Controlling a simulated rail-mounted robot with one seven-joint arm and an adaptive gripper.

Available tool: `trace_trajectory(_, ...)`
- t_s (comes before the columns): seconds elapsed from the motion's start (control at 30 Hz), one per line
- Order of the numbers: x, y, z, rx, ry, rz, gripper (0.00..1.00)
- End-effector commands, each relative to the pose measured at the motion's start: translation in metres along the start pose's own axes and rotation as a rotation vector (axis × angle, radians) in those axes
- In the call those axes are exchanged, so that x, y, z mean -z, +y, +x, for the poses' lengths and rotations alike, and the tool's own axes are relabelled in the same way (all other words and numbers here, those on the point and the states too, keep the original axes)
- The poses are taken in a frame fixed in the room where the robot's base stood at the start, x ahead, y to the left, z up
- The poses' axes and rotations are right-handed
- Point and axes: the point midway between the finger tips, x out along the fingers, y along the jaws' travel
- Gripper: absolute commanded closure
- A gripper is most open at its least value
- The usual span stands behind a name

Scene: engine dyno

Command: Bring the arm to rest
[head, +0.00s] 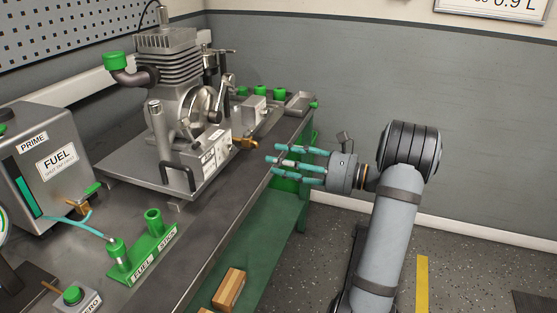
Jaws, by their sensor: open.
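My gripper (283,165) is at the right of the bench in the head view, with its teal-tipped fingers spread apart and pointing left. It looks empty. It is in the air beside the bench's right edge, to the right of the engine. The wrist and arm reach back to the right and down to the bottom of the picture. The small engine (172,57) stands on a metal base plate on the bench. No contact between the fingers and the bench or engine can be seen.
The metal bench (200,222) fills the left, with a green lower shelf. Green-topped pieces and a small tray (299,101) are at the far end. The floor at right is open before the wall.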

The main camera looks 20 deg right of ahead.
Motion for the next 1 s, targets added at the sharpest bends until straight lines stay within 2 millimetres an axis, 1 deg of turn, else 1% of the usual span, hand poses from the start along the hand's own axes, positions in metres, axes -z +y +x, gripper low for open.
trace_trajectory(0.17, 0.0, 0.001, 0.006, -0.002, -0.001, 0.0, 0.56)
trace_trajectory(0.27, 0.0, 0.001, 0.016, -0.003, -0.001, -0.001, 0.56)
trace_trajectory(0.37, -0.001, 0.001, 0.034, -0.005, -0.003, 0.0, 0.56)
trace_trajectory(0.6, -0.001, 0.001, 0.082, -0.005, -0.003, -0.001, 0.56)
trace_trajectory(0.8, 0.0, 0.001, 0.113, -0.003, -0.002, -0.001, 0.56)
trace_trajectory(0.9, 0.0, 0.0, 0.122, -0.001, -0.001, -0.001, 0.56)
trace_trajectory(1.0, -0.002, -0.001, 0.121, 0.001, 0.0, 0.028, 0.56)
